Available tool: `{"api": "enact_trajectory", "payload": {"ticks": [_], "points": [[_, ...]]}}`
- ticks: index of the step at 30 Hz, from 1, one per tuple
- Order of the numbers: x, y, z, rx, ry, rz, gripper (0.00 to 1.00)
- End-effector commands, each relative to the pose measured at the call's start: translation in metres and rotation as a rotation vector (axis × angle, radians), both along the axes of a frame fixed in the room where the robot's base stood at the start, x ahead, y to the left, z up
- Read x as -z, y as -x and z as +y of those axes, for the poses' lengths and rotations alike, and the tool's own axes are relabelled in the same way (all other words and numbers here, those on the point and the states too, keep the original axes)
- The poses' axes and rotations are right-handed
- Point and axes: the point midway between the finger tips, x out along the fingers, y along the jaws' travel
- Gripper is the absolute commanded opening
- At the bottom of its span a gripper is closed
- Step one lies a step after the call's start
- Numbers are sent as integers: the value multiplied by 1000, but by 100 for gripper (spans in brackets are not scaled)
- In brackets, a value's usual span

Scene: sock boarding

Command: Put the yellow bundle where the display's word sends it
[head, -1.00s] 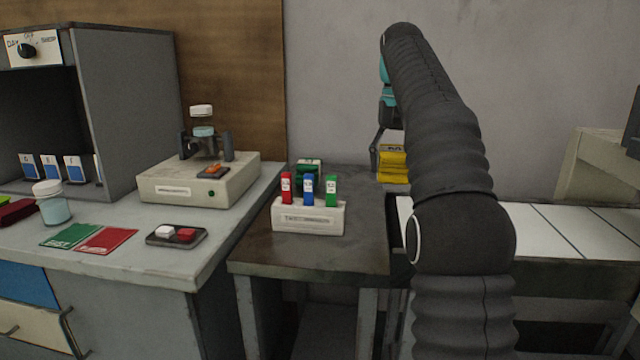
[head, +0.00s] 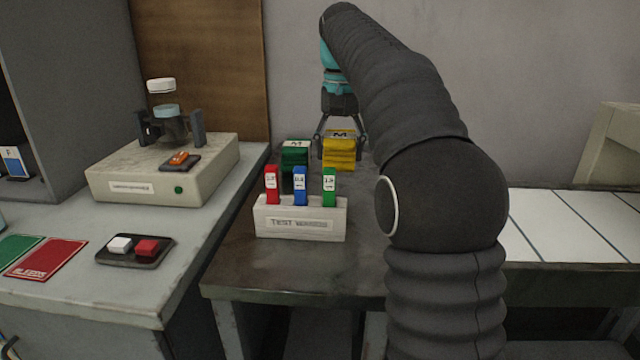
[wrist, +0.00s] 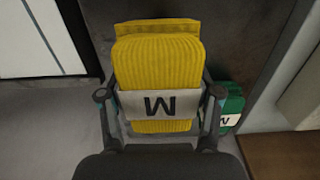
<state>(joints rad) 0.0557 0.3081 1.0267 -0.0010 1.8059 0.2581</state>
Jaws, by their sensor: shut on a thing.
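The yellow bundle (head: 340,152) is a folded ribbed sock stack with a white band marked M. My gripper (head: 339,138) is shut on it, and the bundle is beside a green bundle (head: 295,158) at the back of the dark table. In the wrist view the yellow bundle (wrist: 158,62) sits between the two fingers (wrist: 160,97), its band facing the camera. The green bundle (wrist: 231,105), also marked M, shows to the right there. I cannot tell whether the yellow bundle touches the table. No display with a readable word is in view.
A white holder (head: 300,222) with red, blue and green tags stands at the front of the dark table (head: 270,270). A white slatted surface (head: 560,228) is at right. On the left bench are a machine (head: 165,170), a two-button pad (head: 135,249) and green and red cards (head: 45,258).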

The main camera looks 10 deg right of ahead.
Motion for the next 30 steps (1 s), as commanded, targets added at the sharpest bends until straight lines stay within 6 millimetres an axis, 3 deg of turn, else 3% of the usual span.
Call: {"api": "enact_trajectory", "payload": {"ticks": [3,9,20,30], "points": [[15,4,23,-4,0,0,19],[25,7,41,-1,0,-1,19],[64,8,42,1,0,2,19],[66,8,42,1,0,-1,19]]}}
